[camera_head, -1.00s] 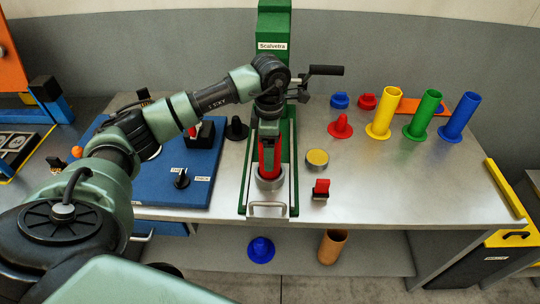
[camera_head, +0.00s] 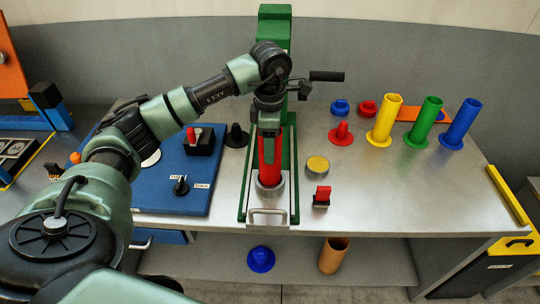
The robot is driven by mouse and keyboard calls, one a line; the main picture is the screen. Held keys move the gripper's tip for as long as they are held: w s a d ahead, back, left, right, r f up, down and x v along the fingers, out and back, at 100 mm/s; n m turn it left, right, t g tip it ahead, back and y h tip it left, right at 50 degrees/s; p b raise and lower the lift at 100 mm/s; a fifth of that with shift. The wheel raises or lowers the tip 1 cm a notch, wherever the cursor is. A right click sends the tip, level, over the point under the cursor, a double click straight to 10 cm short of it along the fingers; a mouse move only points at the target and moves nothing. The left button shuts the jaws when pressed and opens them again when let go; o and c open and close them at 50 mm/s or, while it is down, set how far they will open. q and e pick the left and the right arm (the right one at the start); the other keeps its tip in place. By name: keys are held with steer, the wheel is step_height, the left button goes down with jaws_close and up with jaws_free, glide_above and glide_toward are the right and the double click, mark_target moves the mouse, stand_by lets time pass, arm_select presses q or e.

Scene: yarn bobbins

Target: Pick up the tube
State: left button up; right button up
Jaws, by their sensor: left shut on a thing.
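The red tube (camera_head: 270,168) stands upright in the green press (camera_head: 275,25), its lower end at a round silver holder (camera_head: 268,188). My left gripper (camera_head: 268,130) comes down from above and is shut on the upper part of the red tube. The wrist hides the tube's top. I cannot tell whether the tube's lower end is clear of the holder. My right gripper is not in view.
Yellow (camera_head: 385,120), green (camera_head: 423,122) and blue (camera_head: 460,124) tubes stand at the right. A blue board (camera_head: 170,185) lies left. A lever (camera_head: 325,76) sticks out from the press.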

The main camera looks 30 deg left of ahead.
arm_select(q)
step_height(320, 180, up, 16)
stand_by(0.3)
steer(key=shift+r, duration=0.1)
